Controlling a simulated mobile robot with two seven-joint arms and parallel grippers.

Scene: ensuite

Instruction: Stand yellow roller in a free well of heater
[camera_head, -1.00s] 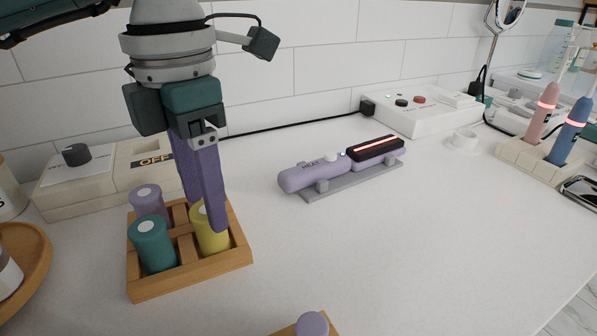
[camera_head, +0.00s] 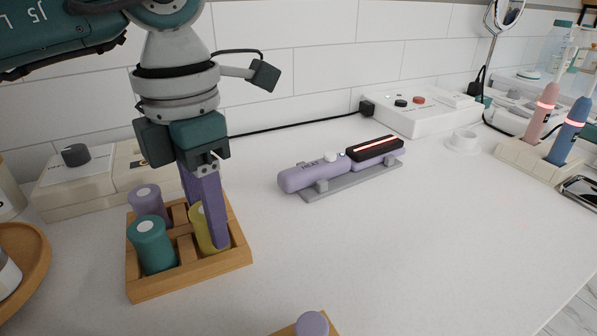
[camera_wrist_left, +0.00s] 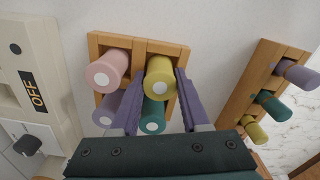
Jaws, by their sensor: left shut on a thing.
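The yellow roller (camera_head: 203,230) stands in the right near compartment of a wooden divided tray (camera_head: 190,280). My left gripper (camera_head: 213,238) points down and is shut on it; in the left wrist view the yellow roller (camera_wrist_left: 160,78) is between the purple fingers. A teal roller (camera_head: 152,245) and a lilac roller (camera_head: 147,203) stand in the left compartments. A pink roller (camera_wrist_left: 107,71) in the same tray is hidden in the head view. A box with a knob and an OFF display (camera_head: 75,185) stands behind the tray; I cannot tell whether it is the heater. My right gripper is out of view.
A wooden rack (camera_wrist_left: 245,90) holds lilac, teal and yellow rollers; its lilac end (camera_head: 312,323) shows at the bottom of the head view. A lilac styling iron (camera_head: 320,175) lies on a grey stand. A round wooden tray (camera_head: 25,245) is at left.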

